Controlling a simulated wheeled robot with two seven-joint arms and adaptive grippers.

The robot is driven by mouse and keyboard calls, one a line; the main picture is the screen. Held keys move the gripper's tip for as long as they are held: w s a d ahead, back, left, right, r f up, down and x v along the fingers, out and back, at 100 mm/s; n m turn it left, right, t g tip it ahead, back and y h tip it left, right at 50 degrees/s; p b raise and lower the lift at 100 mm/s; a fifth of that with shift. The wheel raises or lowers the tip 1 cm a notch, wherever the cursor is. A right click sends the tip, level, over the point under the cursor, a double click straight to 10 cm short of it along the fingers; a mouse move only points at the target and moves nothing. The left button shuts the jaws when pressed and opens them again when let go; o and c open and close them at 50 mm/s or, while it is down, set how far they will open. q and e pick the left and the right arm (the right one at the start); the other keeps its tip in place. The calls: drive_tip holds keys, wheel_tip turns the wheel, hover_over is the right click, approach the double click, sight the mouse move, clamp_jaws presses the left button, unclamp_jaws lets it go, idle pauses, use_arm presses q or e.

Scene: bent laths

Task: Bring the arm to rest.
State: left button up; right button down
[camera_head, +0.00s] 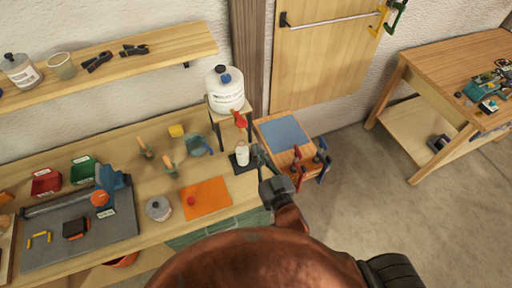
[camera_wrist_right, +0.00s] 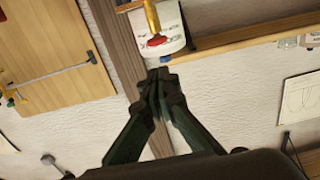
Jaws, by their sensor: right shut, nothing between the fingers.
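My right arm comes up from the bottom of the head view, its copper-coloured part large in the foreground. My left gripper is not in view.
A white jug (camera_head: 225,90) with a red tap (camera_head: 239,118) stands on a small stand near the gripper. Clamps (camera_head: 321,160) hang by the bench's right end. An orange mat (camera_head: 206,198) lies left. Open floor (camera_head: 370,180) extends right, towards another table (camera_head: 450,65).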

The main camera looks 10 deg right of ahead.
idle(0.4)
drive_tip(key=s+d+f+m+g+h, duration=0.15)
drive_tip(key=d+f+g, duration=0.25)
drive_tip(key=d+f, duration=0.5)
drive_tip(key=s+d+f+g+h, duration=0.1)
drive_tip(key=s+d+f+g, duration=0.5)
drive_tip(key=s+f, duration=0.4)
drive_tip(key=s+d+f+g+h, duration=0.1)
drive_tip(key=s+d+f+g, duration=0.3)
drive_tip(key=s+d+f, duration=0.5)
wheel_tip(320, 180, down, 33)
drive_tip(key=s+a+g+b, duration=0.1)
drive_tip(key=s+a+b, duration=0.1)
drive_tip(key=s+b, duration=0.1)
drive_tip(key=s+f+n+g+b, duration=0.1)
drive_tip(key=s+f+b, duration=0.1)
drive_tip(key=s+f, duration=1.7)
wheel_tip(320, 180, down, 2)
drive_tip(key=shift+s+f+g+y+b, duration=0.25)
drive_tip(key=shift+s+g+y+b, duration=0.05)
drive_tip(key=shift+s+g+y, duration=0.1)
